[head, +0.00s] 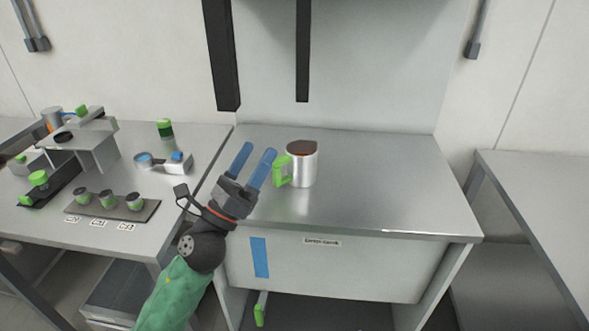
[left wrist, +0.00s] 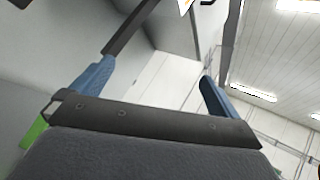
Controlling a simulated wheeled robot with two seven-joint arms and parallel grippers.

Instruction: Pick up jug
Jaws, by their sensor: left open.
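The jug (head: 303,164) is a metal cylinder with a bright green handle (head: 283,171) on its left side and a dark brown top surface. It stands upright on the metal counter (head: 370,195). My left gripper (head: 256,160) is open and empty, with blue fingers, just left of the jug's handle in the head view. The left wrist view shows its two spread fingers (left wrist: 152,82) against walls and ceiling. I cannot see the jug clearly there. My right gripper is in neither view.
The left table (head: 190,137) carries a tray (head: 110,209) with several small green-topped cups, a portafilter-like tool (head: 165,161) and a grey machine (head: 85,150). Dark vertical bars (head: 222,60) hang behind the counter. The counter right of the jug is clear. Another table (head: 540,190) stands at right.

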